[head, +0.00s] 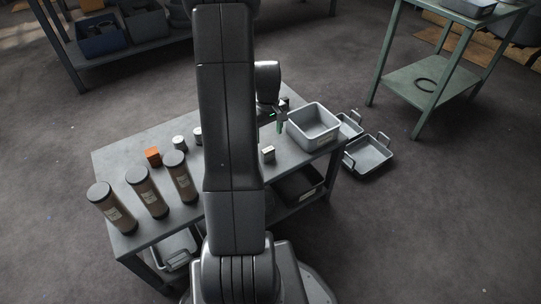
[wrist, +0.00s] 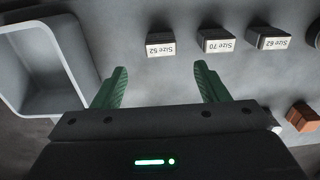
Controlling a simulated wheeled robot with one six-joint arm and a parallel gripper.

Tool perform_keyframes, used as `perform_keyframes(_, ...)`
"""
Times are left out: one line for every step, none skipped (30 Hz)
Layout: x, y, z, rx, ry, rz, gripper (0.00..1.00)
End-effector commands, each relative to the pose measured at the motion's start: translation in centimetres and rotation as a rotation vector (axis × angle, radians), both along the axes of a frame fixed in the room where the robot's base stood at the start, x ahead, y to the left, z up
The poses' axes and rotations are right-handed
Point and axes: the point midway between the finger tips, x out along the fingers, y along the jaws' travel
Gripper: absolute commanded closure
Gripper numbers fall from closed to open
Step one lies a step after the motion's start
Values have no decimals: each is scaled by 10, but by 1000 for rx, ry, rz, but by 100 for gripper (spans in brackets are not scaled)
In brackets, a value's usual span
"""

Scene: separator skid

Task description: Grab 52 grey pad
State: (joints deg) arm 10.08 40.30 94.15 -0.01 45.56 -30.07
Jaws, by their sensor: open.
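The Size 52 grey pad (wrist: 160,42) is a small grey block with a white label, upside down in the wrist view, on the grey table. Two similar blocks, labelled Size 70 (wrist: 216,40) and Size 62 (wrist: 268,38), stand in a row to its right. In the head view one small block (head: 268,153) shows beside my arm; its label is not readable there, and my arm hides the others. My gripper (wrist: 160,75) is open and empty, its green fingers apart. The Size 52 pad appears beyond the fingertips, between their lines. My gripper also shows in the head view (head: 281,124).
A grey bin (head: 314,127) stands at the table's right end. An orange block (head: 153,156), small metal cylinders (head: 180,143) and three brown jars (head: 148,192) stand on the left. Grey trays (head: 369,156) lie on the floor at right. A green table (head: 432,82) stands further right.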

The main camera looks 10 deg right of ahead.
Motion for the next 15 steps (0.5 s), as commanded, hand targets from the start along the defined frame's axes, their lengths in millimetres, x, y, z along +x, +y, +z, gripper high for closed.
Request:
perform_keyframes(-1, 0, -14, 0, 2, 0, 33)
perform_keyframes(-1, 0, -19, 1, 4, 0, 33)
perform_keyframes(-1, 0, -25, 1, 4, 0, 33)
perform_keyframes(-1, 0, -28, 0, 2, 0, 33)
perform_keyframes(-1, 0, -31, 1, 1, 0, 33)
perform_keyframes(-1, 0, -34, 1, 1, 0, 33)
perform_keyframes(-1, 0, -36, 1, 1, 0, 33)
perform_keyframes(-1, 0, -37, 1, 1, -1, 33)
perform_keyframes(-1, 0, -38, 1, 1, -1, 33)
perform_keyframes(-1, 0, -40, 1, 1, -1, 33)
perform_keyframes(-1, 0, -41, 1, 1, -1, 33)
perform_keyframes(-1, 0, -44, 0, 1, -1, 33)
perform_keyframes(-1, 0, -47, 0, 1, -1, 33)
perform_keyframes(-1, 0, -51, 0, 1, -1, 33)
perform_keyframes(-2, 1, -57, 1, 1, -1, 33)
